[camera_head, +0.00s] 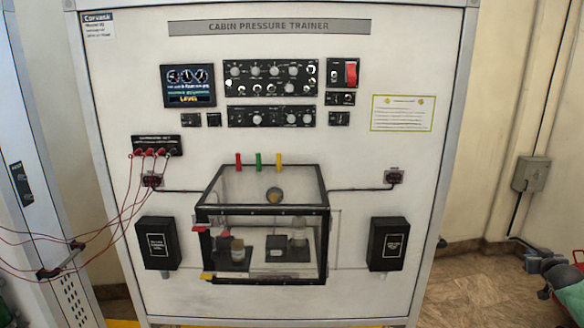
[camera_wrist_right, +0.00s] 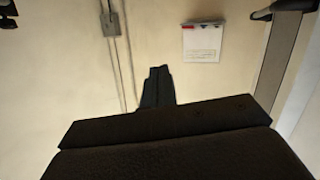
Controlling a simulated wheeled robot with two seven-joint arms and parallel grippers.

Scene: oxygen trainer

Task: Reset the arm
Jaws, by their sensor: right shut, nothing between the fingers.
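My right gripper (camera_head: 530,257) is at the right edge of the head view, low and apart from the trainer panel. In the right wrist view its dark fingers (camera_wrist_right: 157,87) are together with nothing between them, in front of a plain wall. The white Cabin Pressure Trainer panel (camera_head: 350,215) stands upright in the middle of the head view. A clear black-framed chamber (camera_head: 322,190) is on its lower front, with small items inside. My left gripper is not in view.
Red wires run from the jack strip (camera_head: 155,145) on the panel to the left. Black boxes (camera_head: 158,243) and (camera_head: 389,244) flank the chamber. A grey wall box (camera_head: 531,174) is at right. A paper sheet (camera_wrist_right: 202,41) hangs on the wall. Floor shows right of the panel.

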